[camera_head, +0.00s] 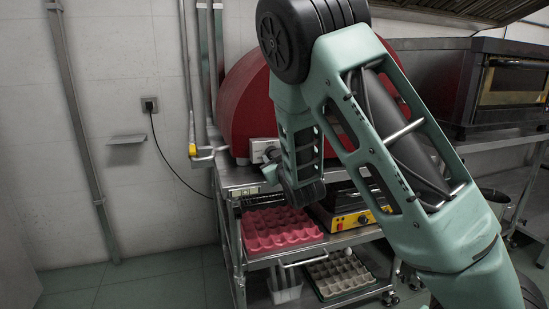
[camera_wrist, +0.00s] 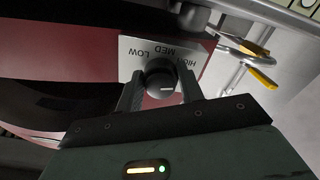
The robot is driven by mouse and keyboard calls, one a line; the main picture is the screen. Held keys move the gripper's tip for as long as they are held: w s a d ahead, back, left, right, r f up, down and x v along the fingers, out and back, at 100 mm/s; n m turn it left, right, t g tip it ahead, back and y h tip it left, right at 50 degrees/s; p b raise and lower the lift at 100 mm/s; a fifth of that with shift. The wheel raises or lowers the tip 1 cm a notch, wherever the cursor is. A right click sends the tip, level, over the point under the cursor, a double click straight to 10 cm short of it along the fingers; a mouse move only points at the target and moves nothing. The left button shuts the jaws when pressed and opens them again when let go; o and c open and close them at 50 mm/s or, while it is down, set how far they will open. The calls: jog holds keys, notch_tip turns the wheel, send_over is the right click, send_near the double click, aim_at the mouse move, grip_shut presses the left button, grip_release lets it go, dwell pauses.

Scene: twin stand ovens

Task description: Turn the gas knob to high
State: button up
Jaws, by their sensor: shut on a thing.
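The gas knob (camera_wrist: 158,72) is a round dark knob, seen in the wrist view in front of a light label plate (camera_wrist: 130,66). The plate reads LOW, MED and HIGH, upside down in this view, with HIGH at the right. A small pale mark shows on the knob's face; which label it points to I cannot tell. My gripper (camera_wrist: 161,88) is shut on the knob, one finger on each side.
A pipe with a yellow lever (camera_head: 192,149) is left of the oven. A pink egg tray (camera_head: 280,229) and a yellow-fronted appliance (camera_head: 352,221) sit on the shelf below. A second oven (camera_head: 510,85) stands at the right. The floor at left is clear.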

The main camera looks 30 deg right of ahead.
jog(key=n, duration=0.4)
jog(key=shift+n, duration=0.3)
dwell(0.3)
jog(key=o, duration=1)
